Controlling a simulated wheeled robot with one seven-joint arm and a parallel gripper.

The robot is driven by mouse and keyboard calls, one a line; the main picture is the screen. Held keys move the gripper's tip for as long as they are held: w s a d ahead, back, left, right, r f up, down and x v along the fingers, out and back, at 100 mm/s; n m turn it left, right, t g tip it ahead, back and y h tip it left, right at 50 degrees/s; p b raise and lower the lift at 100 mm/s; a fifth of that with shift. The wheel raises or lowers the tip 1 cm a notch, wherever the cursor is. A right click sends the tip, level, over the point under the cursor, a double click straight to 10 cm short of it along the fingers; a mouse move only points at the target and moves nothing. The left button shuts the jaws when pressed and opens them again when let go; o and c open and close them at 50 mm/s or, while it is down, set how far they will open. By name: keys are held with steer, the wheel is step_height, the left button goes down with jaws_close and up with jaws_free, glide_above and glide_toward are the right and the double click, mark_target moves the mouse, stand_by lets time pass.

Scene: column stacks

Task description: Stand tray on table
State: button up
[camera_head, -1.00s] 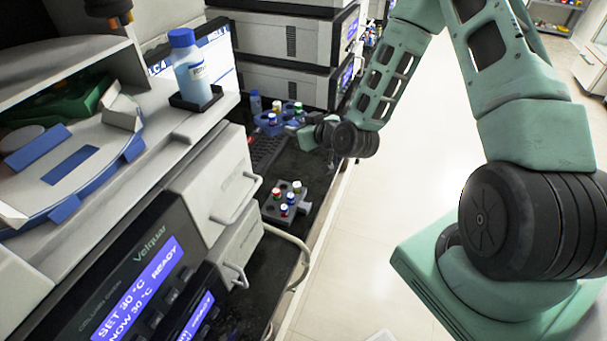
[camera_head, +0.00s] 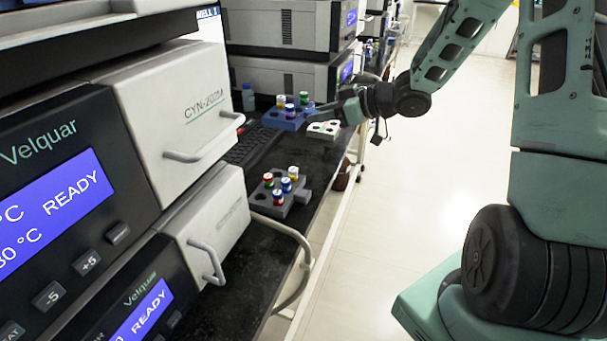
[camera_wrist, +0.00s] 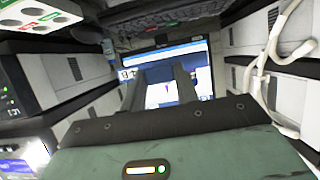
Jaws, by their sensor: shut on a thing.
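A blue tray (camera_head: 285,121) with several capped vials stands on the black tabletop near the far end of the keyboard. A white tray with round wells (camera_head: 323,130) is just right of it, and a light tray with wells shows at the top left of the wrist view (camera_wrist: 38,18). A dark grey tray (camera_head: 279,202) with several vials stands nearer on the table. My gripper (camera_head: 322,106) is beside the blue tray and above the white one. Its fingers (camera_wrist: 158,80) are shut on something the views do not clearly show.
A keyboard (camera_head: 250,143) lies behind the trays. White instruments (camera_head: 205,215) line the left side. A pale hose (camera_head: 300,243) loops over the table's front edge. A small bottle (camera_head: 249,98) stands at the back. Black tabletop around the grey tray is clear.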

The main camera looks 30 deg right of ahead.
mark_target(327, 163)
steer(key=f+b, duration=0.1)
steer(key=f, duration=0.2)
steer(key=d+f+b, duration=0.1)
steer(key=f+b, duration=0.1)
steer(key=f, duration=0.2)
steer(key=s+f+b, duration=0.1)
steer(key=f, duration=0.3)
steer(key=shift+d+f+b, duration=0.1)
steer(key=shift+d+b, duration=0.15)
steer(key=shift+b, duration=0.05)
steer(key=shift+f, duration=0.1)
steer(key=shift+f, duration=0.1)
steer(key=o, duration=1)
steer(key=shift+s+d+r, duration=0.15)
steer(key=shift+d+r, duration=0.05)
steer(key=shift+r, duration=0.15)
steer(key=p+v, duration=0.3)
steer(key=v, duration=0.8)
steer(key=shift+s+d, duration=0.2)
steer(key=shift+d, duration=0.05)
